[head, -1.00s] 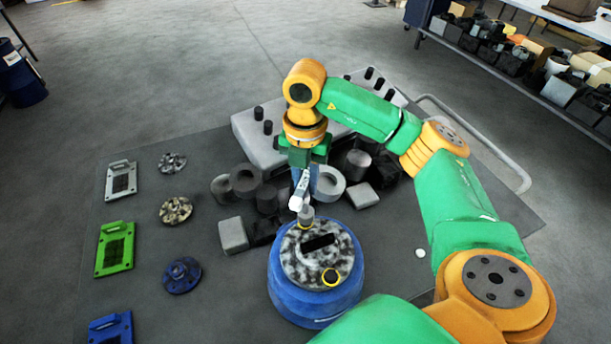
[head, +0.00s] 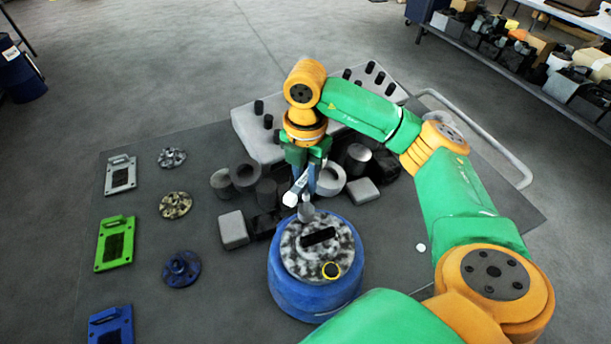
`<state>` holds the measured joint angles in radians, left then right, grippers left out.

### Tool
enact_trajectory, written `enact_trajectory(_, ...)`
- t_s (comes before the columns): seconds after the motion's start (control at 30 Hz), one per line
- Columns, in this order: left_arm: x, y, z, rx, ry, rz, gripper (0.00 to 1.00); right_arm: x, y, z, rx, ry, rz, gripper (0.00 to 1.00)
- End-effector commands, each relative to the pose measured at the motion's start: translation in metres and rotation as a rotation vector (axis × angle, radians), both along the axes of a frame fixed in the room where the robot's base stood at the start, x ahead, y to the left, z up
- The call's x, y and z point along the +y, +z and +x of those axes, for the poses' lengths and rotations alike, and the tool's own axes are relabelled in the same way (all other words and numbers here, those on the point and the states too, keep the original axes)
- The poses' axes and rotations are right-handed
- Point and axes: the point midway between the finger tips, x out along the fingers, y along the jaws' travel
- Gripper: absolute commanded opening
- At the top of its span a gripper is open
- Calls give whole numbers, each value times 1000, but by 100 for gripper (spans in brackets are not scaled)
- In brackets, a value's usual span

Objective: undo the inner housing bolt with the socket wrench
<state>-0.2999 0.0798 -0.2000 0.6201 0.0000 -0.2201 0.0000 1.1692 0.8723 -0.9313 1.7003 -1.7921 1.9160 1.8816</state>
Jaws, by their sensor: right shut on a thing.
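The blue round housing (head: 290,297) stands on the mat, with a mottled grey-black top plate (head: 292,256) that has a dark slot. My right gripper (head: 306,182) points down above the far edge of this plate and is shut on the grey socket wrench (head: 295,193). The wrench's light handle end points toward the front left. Its socket (head: 306,213) is at the plate's far edge; whether it is seated on a bolt there cannot be told. My left gripper is not in view.
Grey and dark cylinders, rings and blocks (head: 233,229) crowd the space behind the housing. A pale block with black pegs (head: 258,138) lies further back. Discs (head: 181,269) and coloured brackets (head: 114,243) lie at the left. The mat between discs and housing is clear.

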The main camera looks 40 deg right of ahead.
Motion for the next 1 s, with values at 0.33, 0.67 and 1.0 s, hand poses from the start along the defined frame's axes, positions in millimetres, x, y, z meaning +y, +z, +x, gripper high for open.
enact_trajectory(0.33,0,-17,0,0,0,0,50,-2,-1,1,-2,1048,0,0)
enact_trajectory(0.67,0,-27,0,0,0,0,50,-3,1,2,-2,2069,-2,0)
enact_trajectory(1.0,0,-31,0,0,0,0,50,-5,3,2,0,2790,1,0)
